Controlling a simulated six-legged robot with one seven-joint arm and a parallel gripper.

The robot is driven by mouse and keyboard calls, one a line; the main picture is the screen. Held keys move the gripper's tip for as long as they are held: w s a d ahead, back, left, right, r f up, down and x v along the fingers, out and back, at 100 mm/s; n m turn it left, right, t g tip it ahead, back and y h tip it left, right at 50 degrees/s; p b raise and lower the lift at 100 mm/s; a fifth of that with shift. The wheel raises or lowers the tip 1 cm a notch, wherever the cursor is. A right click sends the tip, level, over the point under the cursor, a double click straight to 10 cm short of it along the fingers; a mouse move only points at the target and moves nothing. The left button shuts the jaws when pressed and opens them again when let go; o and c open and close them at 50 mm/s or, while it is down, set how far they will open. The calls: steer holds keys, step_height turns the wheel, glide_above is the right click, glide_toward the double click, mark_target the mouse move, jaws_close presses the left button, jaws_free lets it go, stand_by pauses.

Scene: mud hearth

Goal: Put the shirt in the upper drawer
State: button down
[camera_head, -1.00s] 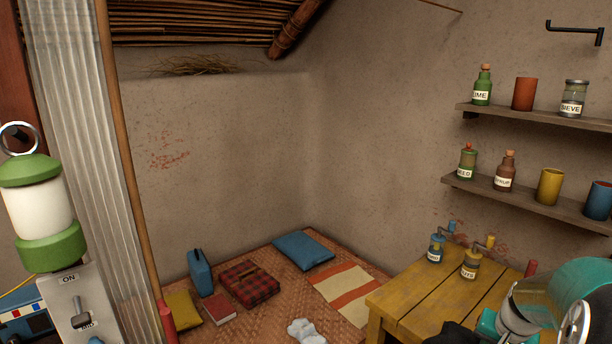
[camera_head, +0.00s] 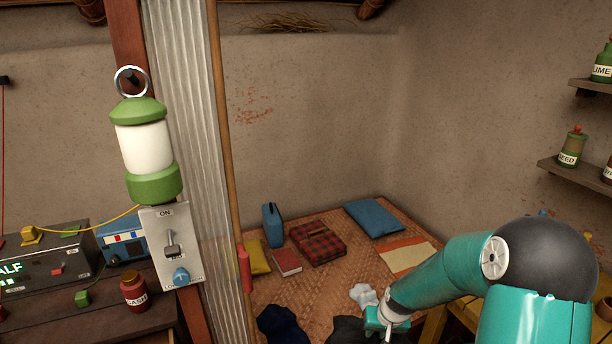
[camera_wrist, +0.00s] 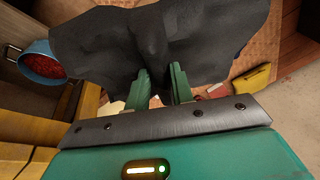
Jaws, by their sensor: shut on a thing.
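The shirt is a dark grey cloth (camera_wrist: 165,38) that hangs from my gripper (camera_wrist: 161,82) in the wrist view. The green fingers are shut on a fold of it, and it spreads out beyond them. In the head view part of the dark cloth (camera_head: 346,330) shows at the bottom edge beside my gripper (camera_head: 384,324), above the woven mat. I cannot make out the upper drawer in either view.
A navy cloth (camera_head: 281,324) lies at the mat's near edge. A corrugated sheet (camera_head: 190,110) and post stand left. A blue bowl (camera_wrist: 42,62) shows in the wrist view.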

mark_target(358, 331)
steer(key=shift+n, duration=0.7)
steer(key=w+a, duration=0.1)
steer(key=a+f, duration=0.1)
steer(key=a, duration=0.1)
steer(key=w+a+f, duration=0.1)
steer(key=shift+w+a+f, duration=0.1)
steer(key=shift+w+a, duration=0.1)
steer(key=shift+w, duration=0.15)
steer(key=shift+s+d, duration=0.1)
steer(key=shift+d, duration=0.05)
